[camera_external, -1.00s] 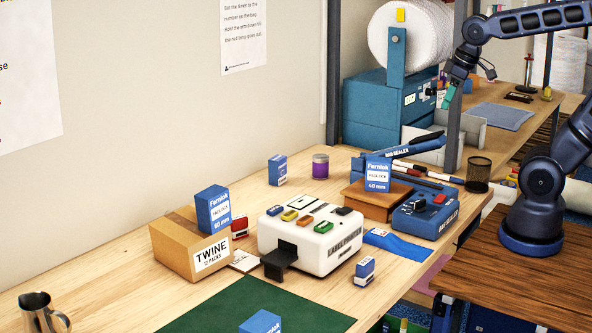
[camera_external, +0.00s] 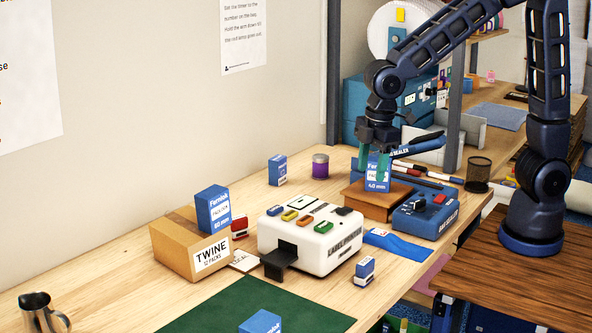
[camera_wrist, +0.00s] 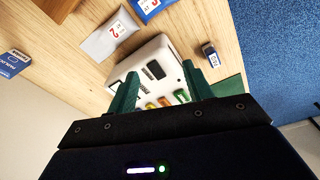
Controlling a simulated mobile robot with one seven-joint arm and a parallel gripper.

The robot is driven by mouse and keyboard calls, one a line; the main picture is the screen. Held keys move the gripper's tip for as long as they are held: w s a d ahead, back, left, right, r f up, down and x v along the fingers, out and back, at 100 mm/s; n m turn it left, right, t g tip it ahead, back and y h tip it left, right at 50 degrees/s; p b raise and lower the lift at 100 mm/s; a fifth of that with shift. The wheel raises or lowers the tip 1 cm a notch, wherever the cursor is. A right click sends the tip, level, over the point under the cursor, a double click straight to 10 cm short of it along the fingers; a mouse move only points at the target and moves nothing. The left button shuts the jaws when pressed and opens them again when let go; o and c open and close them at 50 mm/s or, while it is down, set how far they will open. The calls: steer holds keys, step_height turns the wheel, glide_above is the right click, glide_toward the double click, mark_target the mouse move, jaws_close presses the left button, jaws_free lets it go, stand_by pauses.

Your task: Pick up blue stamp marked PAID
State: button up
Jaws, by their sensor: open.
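A small blue and white block-shaped stamp (camera_external: 365,270) stands on the wooden bench, at the front right of the white label printer. Its lettering is too small to read, so I cannot confirm PAID. A similar small blue block (camera_wrist: 210,54) shows in the wrist view, right of the printer. My gripper (camera_external: 373,172) is open and points down over the back of the bench, its teal fingers overlapping the 40 mm box in the picture. It is well behind and above the stamp. In the wrist view my gripper (camera_wrist: 158,75) has nothing visible between its fingers.
The white label printer (camera_external: 291,240) has several coloured pieces on top. A 40 mm box (camera_external: 377,185) stands on a brown block. A twine carton (camera_external: 175,243), a red stamp (camera_external: 240,227), a bag sealer (camera_external: 424,222) and a green mat (camera_external: 250,304) lie around.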

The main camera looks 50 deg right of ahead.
mark_target(366, 261)
steer(key=s+a+f+n, duration=0.1)
steer(key=s+a+f, duration=0.1)
steer(key=a+f, duration=0.1)
steer(key=s+a+f+n, duration=0.1)
steer(key=s+a+f, duration=0.1)
steer(key=a, duration=0.4)
steer(key=s+a+f+n+g, duration=0.1)
steer(key=s+a+f+n, duration=0.1)
steer(key=s+a+f, duration=0.1)
steer(key=shift+a+f+h, duration=0.3)
steer(key=shift+a+f, duration=0.1)
steer(key=shift+a, duration=0.25)
steer(key=shift+s+a+f, duration=0.15)
steer(key=shift+f, duration=0.15)
steer(key=shift+d+f, duration=0.2)
steer(key=shift+f, duration=5)
steer(key=c, duration=1.1)
